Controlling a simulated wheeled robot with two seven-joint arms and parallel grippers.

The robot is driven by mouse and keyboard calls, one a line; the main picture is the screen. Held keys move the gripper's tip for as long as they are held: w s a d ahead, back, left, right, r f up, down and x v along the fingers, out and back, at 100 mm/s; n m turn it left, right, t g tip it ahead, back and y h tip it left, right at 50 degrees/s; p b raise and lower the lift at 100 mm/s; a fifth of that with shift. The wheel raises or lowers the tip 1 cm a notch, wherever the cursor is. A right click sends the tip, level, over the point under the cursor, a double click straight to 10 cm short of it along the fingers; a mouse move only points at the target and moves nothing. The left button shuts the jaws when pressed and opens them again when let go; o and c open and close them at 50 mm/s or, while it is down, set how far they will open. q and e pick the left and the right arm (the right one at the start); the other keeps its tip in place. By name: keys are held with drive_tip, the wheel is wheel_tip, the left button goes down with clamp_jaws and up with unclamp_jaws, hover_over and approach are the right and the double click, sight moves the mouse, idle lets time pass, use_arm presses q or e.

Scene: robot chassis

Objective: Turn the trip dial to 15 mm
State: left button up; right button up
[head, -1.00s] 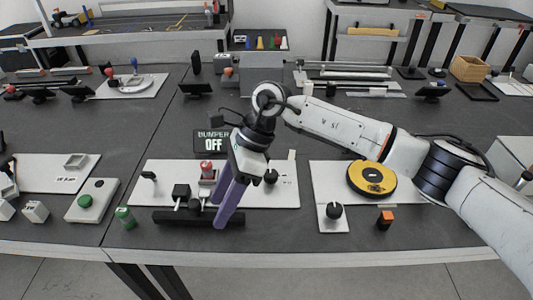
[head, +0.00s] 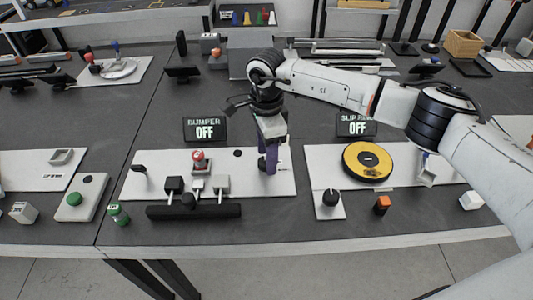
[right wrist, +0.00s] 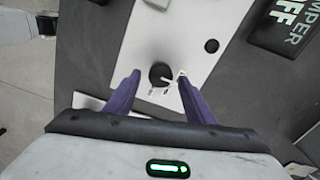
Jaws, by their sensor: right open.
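The dial (right wrist: 160,74) is a round black knob with a white pointer line, on a white panel (right wrist: 193,30) with small marks beside it. In the right wrist view the pointer points right and slightly down. My right gripper (right wrist: 158,79) is open, its two purple fingers on either side of the knob. I cannot tell whether they touch it. In the head view my right gripper (head: 270,160) points down at the right part of the panel, and the dial (head: 262,163) is mostly hidden by the fingers. My left gripper is not in view.
A display (head: 204,129) behind reads BUMPER OFF.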

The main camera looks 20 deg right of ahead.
drive_tip(key=shift+f, duration=0.4)
drive_tip(key=c, duration=1.1)
drive_tip(key=shift+o, duration=0.2)
